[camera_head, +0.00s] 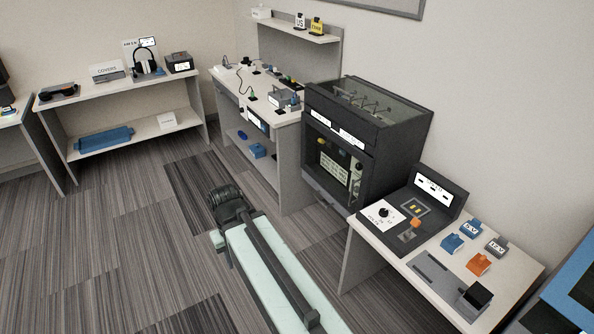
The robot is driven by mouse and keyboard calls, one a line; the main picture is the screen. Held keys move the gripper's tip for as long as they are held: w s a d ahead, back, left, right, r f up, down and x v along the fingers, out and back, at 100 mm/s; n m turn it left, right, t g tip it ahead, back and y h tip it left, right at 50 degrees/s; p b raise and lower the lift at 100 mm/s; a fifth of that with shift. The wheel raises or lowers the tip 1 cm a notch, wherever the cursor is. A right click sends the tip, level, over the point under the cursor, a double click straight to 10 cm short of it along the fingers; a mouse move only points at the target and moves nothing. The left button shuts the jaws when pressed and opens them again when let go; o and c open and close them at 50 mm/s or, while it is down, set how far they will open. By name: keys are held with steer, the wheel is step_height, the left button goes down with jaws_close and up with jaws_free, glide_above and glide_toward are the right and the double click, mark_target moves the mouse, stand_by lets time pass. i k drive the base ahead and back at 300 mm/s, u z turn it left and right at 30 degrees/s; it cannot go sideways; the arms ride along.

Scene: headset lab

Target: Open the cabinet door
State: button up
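The dark cabinet (385,130) stands against the right wall, between the workbench and the low table. Its front carries white labels along the top. Below them is a dark-framed front opening or window (335,165), through which a pale lettered panel shows. I cannot tell whether the door is glazed and shut, and I cannot clearly make out a handle. My gripper (226,199) is at the far end of my pale green arm, over the carpet, left of the cabinet and well apart from it. Its fingertips are too dark and small to tell open from shut.
A workbench (232,80) with tools and cables stands left of the cabinet. A low table (405,262) with a control box, blue and orange blocks stands to its right. A shelf table (95,96) with headphones is at the back left. Carpet (130,240) at left is clear.

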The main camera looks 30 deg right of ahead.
mark_target(369, 162)
steer(key=u, duration=0.2)
steer(key=i, duration=0.85)
steer(key=u, duration=0.25)
steer(key=k, duration=0.75)
steer(key=u, duration=0.2)
steer(key=i, duration=0.75)
steer(key=z, duration=0.1)
